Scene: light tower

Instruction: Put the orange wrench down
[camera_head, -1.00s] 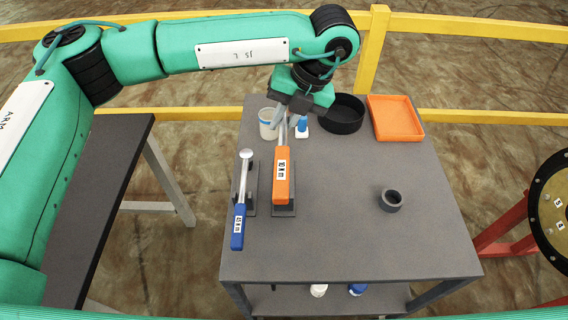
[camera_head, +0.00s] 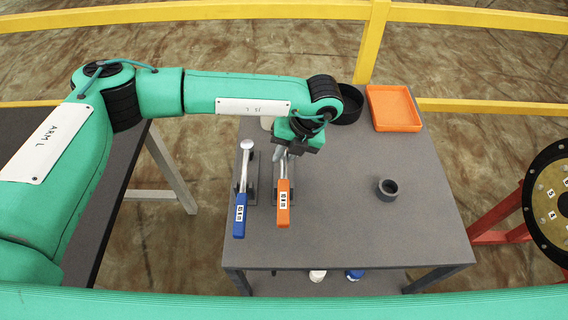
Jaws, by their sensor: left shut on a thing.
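The orange wrench (camera_head: 283,206) has an orange handle with a white label and a grey shaft. Its handle points toward the front of the grey table (camera_head: 340,235). My left gripper (camera_head: 284,152) is shut on the far, shaft end of the wrench, over the table. A dark holder (camera_head: 265,188) shows beside the wrench; I cannot tell whether the wrench touches it. The blue wrench (camera_head: 240,212) rests to the left on its own dark holder. My right gripper is not in view.
An orange tray (camera_head: 393,108) and a black round bin (camera_head: 348,104) stand at the back. A grey ring (camera_head: 388,189) sits on the right.

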